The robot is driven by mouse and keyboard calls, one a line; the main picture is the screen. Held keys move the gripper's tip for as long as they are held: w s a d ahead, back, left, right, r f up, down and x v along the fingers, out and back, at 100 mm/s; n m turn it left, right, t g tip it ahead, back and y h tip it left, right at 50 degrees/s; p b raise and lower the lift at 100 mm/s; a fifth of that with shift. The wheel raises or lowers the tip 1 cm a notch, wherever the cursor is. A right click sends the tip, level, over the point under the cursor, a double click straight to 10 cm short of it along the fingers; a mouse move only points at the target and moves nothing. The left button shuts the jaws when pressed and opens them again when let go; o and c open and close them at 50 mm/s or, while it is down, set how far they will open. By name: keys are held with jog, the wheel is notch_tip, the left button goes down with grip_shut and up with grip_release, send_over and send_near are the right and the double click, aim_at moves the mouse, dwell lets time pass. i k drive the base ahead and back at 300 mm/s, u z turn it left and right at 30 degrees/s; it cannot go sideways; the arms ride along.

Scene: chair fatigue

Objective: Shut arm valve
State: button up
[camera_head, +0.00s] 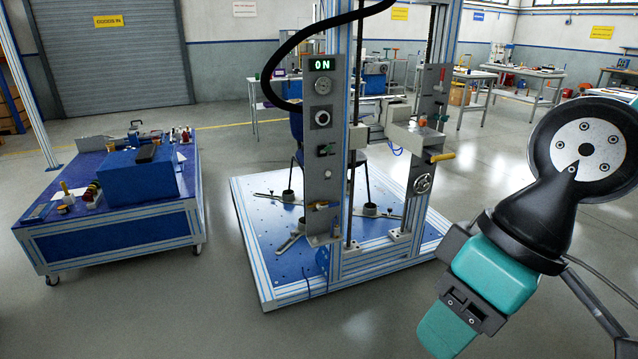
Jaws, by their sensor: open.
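The test stand (345,130) stands mid-picture, with a narrow grey control panel (320,180) on its left side under a green "ON" display (321,65). This panel carries round dials, a small green-and-black lever (326,150) and a small brass-coloured fitting (318,205). A right-hand panel bears a yellow handle (442,157), a round wheel (423,184) and a red-tipped lever (442,75). I cannot tell which is the arm valve or its setting. My gripper (472,310), teal and grey, is open at lower right, nearer the camera and apart from the stand.
A blue-topped cart (110,235) with a blue box (140,178) and tools stands left of the stand. The stand's blue base plate (250,215) spreads low across the floor, with a chair (370,165) on it. Floor is clear between cart and stand. Workbenches (525,70) stand behind.

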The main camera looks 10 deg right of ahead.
aim_at(330, 206)
jog(key=i, duration=1.1)
jog(key=u, duration=1)
jog(key=i, duration=0.25)
jog(key=z, duration=1.2)
